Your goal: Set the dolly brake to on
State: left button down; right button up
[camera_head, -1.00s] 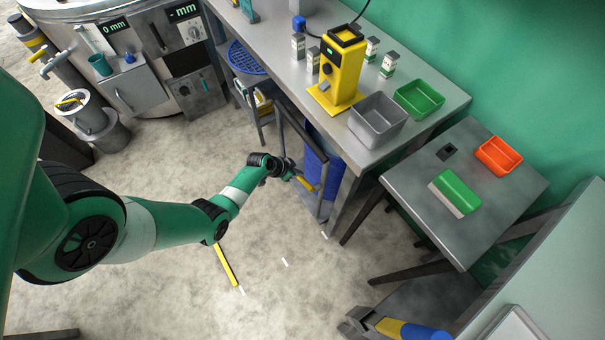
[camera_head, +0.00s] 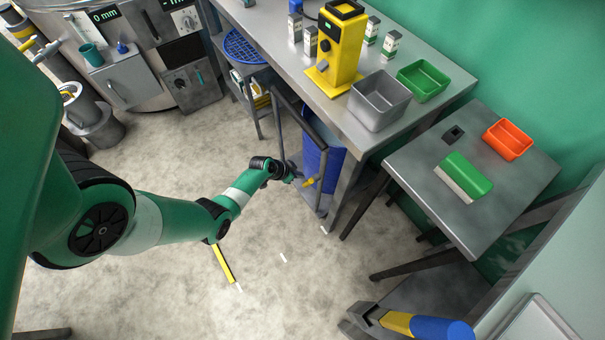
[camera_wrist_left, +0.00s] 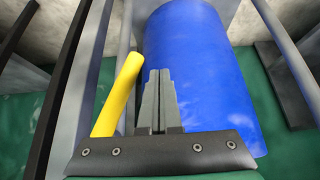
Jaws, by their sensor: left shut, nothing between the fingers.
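The dolly (camera_head: 280,133) has a grey tubular frame and stands at the workbench with a blue drum (camera_head: 322,160) on it. Its brake lever (camera_head: 309,183) is a short yellow bar low on the dolly. My left gripper (camera_head: 296,179) is down beside the lever. In the left wrist view, the shut, empty fingers (camera_wrist_left: 157,92) point towards the blue drum (camera_wrist_left: 200,65). The yellow lever (camera_wrist_left: 120,92) stands tilted just left of the fingers; I cannot tell whether they touch. The lever's base is hidden behind the gripper body. My right gripper is not in view.
The workbench (camera_head: 300,82) overhangs the dolly's far side. A side table (camera_head: 440,205) with an orange tray (camera_head: 508,139) stands to the right. A yellow and blue handle (camera_head: 420,325) is at the lower right. The floor in front of the dolly is open.

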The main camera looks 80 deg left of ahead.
pick_arm(q)
jog(key=shift+d+f, duration=0.1)
jog(key=shift+f, duration=0.05)
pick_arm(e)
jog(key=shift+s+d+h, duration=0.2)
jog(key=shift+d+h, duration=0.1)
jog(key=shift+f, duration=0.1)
pick_arm(q)
jog(key=s+a+r+p, duration=0.2)
jog(key=s+a+r, duration=0.2)
jog(key=s+a, duration=0.4)
jog(key=shift+a+p, duration=0.35)
jog(key=shift+a, duration=0.35)
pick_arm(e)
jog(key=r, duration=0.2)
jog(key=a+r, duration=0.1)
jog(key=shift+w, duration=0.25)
pick_arm(q)
jog(key=shift+s+r, duration=0.1)
